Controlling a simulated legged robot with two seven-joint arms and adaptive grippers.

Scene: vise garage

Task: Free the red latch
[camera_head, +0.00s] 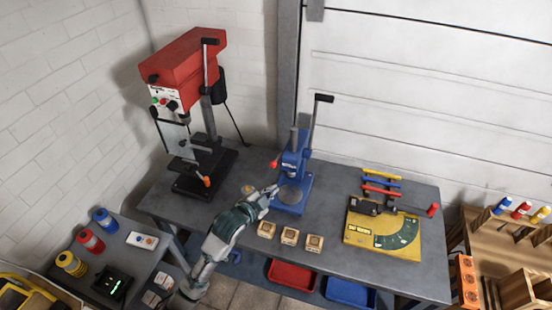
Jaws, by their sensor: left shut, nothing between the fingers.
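A blue press (291,180) stands on the grey workbench, with a tall black-tipped lever rising at its right. A small red-tipped part (275,162) sticks out from the press's left side and may be the red latch; I cannot tell for sure. My left gripper (273,190) is shut and empty, low at the left side of the press, just below the red-tipped part. They look apart, though whether the gripper touches the press is unclear. My right gripper is not in view.
A red drill press (190,65) stands at the left of the workbench (330,250). Several small wooden blocks (290,236) lie in front of the blue press. A yellow plate with a dark vise-like tool (385,230) is at the right. Red (291,276) and blue bins sit below.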

